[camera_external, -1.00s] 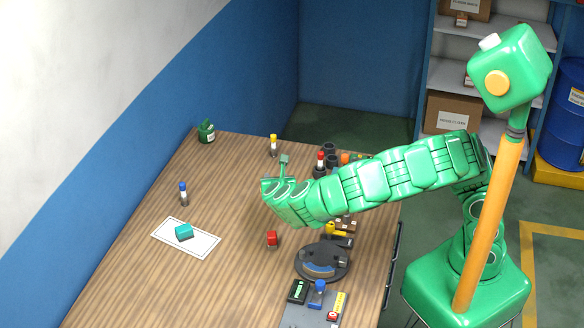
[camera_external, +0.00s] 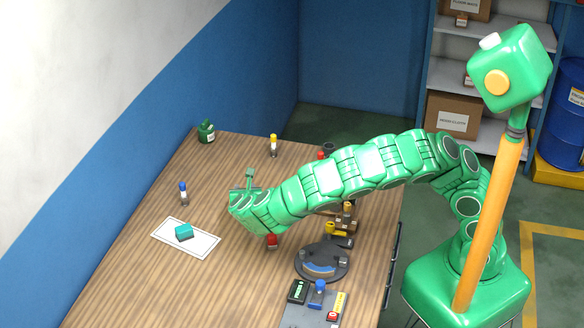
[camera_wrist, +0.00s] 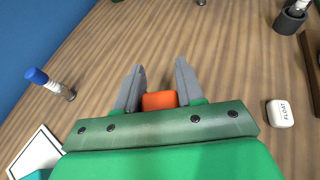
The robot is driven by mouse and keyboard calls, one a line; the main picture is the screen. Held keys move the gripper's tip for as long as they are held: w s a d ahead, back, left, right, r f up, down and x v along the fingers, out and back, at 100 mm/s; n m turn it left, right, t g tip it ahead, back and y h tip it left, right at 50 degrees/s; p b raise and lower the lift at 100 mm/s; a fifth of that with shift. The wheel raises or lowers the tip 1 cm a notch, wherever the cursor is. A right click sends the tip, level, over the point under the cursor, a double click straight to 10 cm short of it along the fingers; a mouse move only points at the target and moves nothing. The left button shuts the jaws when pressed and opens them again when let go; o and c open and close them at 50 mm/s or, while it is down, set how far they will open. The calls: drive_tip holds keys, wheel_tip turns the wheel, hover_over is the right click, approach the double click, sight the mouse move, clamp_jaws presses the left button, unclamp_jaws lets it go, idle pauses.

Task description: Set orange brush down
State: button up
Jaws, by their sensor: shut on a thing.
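My gripper (camera_wrist: 160,80) is shut on the orange brush (camera_wrist: 160,100), which shows as an orange block between the two grey fingers in the wrist view. The wrist housing hides the rest of the brush. In the external view my gripper (camera_external: 238,206) hangs over the middle of the wooden table (camera_external: 135,270), right of the white card, and the brush is hidden there. I cannot tell how far above the wood it is.
A white card (camera_external: 206,248) with a teal block (camera_external: 184,232) lies left of my gripper. A blue-capped bottle (camera_external: 183,194) stands behind it. A red-topped item (camera_external: 272,240) is close on the right, near a dark round stand (camera_external: 322,275). Wood ahead of the fingers is clear.

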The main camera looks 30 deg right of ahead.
drive_tip(key=shift+w+a+f, duration=0.35)
drive_tip(key=shift+w+f, duration=0.1)
drive_tip(key=shift+f, duration=1.65)
drive_tip(key=o, duration=1)
drive_tip(key=shift+f, duration=0.1)
drive_tip(key=shift+s+a+r, duration=0.1)
drive_tip(key=shift+s+r, duration=0.15)
drive_tip(key=shift+s, duration=0.05)
drive_tip(key=v, duration=1.1)
drive_tip(key=shift+s, duration=0.2)
